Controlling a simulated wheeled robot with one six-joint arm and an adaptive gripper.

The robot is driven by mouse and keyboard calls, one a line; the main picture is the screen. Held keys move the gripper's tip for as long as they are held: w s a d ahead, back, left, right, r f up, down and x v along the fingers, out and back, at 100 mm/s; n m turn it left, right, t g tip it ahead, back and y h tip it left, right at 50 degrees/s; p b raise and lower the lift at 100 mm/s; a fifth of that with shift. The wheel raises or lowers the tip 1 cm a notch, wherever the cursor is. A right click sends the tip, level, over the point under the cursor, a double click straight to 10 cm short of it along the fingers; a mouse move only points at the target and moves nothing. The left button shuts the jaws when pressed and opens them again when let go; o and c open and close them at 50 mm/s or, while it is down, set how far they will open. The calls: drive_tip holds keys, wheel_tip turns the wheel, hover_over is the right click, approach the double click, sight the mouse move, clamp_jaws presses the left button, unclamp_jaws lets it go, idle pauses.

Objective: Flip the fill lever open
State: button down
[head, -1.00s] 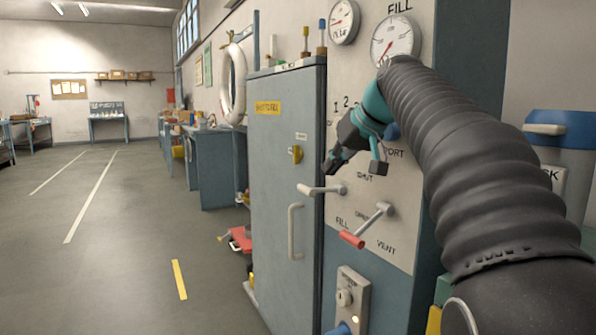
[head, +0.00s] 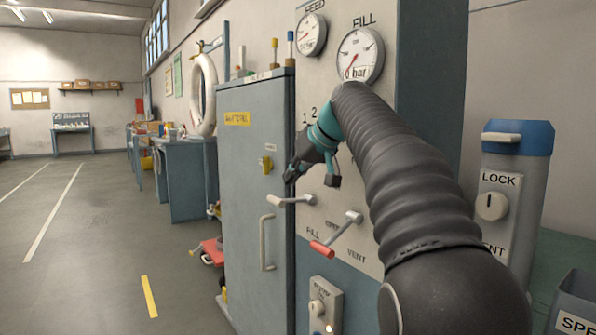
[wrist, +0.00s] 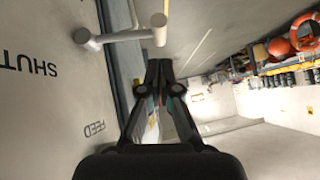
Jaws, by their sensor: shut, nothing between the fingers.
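The panel (head: 380,200) carries two levers. The pale grey lever (head: 291,201), above the word FILL, points left, roughly level; its rod and rounded end show in the wrist view (wrist: 120,37). The lever with a red grip (head: 322,249), near the word VENT, slants down to the left from its pivot. My gripper (head: 291,176) is just above the pale lever in the head view. In the wrist view my gripper (wrist: 159,65) is shut and empty, its tips just short of the lever's end. I cannot tell whether they touch it.
A grey-blue cabinet (head: 253,135) with a yellow knob and a vertical handle stands left of the panel. Two gauges (head: 360,55) sit above. A key switch box (head: 322,308) is below the levers. A cylinder marked LOCK (head: 515,195) stands right. Open floor lies left.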

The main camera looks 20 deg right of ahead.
sight(276, 201)
drive_tip(key=shift+x, duration=2.6)
drive_tip(key=shift+b, duration=0.3)
